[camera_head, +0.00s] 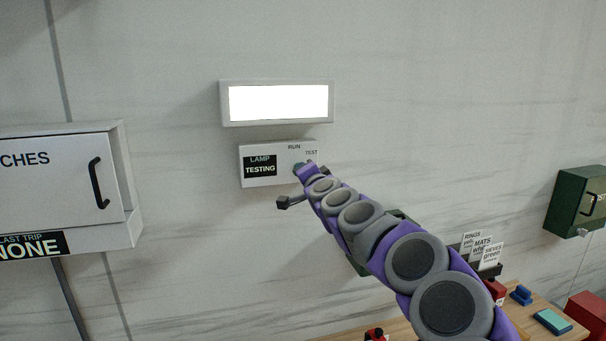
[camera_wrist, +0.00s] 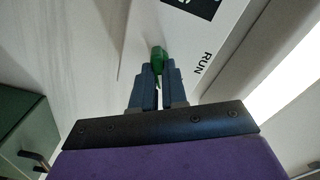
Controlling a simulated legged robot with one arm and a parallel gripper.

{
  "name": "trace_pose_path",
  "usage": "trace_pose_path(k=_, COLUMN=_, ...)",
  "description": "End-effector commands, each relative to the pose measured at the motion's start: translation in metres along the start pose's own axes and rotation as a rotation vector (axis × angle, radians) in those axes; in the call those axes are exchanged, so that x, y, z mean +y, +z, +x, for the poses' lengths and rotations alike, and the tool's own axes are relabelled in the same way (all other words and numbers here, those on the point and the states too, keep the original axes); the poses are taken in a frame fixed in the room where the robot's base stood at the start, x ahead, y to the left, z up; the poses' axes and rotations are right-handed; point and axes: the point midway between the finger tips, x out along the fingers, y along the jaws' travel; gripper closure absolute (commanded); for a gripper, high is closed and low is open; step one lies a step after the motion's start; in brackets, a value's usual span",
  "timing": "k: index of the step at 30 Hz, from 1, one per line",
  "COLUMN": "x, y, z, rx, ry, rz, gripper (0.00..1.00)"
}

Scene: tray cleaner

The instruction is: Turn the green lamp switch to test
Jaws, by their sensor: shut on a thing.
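The lamp control box (camera_head: 282,178) is a white panel on the wall, marked RUN and TEST. Its black display reads LAMP TESTING. The green lamp switch (camera_wrist: 157,60) shows between my fingertips in the wrist view; in the head view my arm mostly hides it. My gripper (camera_wrist: 161,76) is shut on the green switch, and it also shows in the head view (camera_head: 301,168) at the right part of the box. The lamp (camera_head: 278,102) above the box is lit bright white. Which mark the switch points at is hard to tell.
A white cabinet (camera_head: 60,180) with a black handle is on the left wall. A dark green box (camera_head: 578,202) hangs at the far right. A wooden table (camera_head: 555,318) with several small things is at lower right. The wall around the lamp is clear.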

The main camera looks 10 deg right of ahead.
Motion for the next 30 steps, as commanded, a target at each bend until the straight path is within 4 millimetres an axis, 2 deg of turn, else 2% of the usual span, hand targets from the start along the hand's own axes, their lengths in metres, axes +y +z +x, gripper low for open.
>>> trace_pose_path(k=10, x=0.0029, y=0.0019, z=0.0006, rx=-0.003, ry=0.004, rz=0.006, gripper=1.00)
trace_pose_path(k=11, x=0.0029, y=0.0018, z=0.0006, rx=-0.003, ry=0.004, rz=0.006, gripper=0.85)
trace_pose_path(k=18, x=0.0019, y=0.0013, z=0.0005, rx=-0.002, ry=0.002, rz=0.004, gripper=0.62)
trace_pose_path(k=30, x=0.0007, y=-0.0005, z=-0.0062, rx=0.000, ry=0.000, rz=0.004, gripper=0.62)
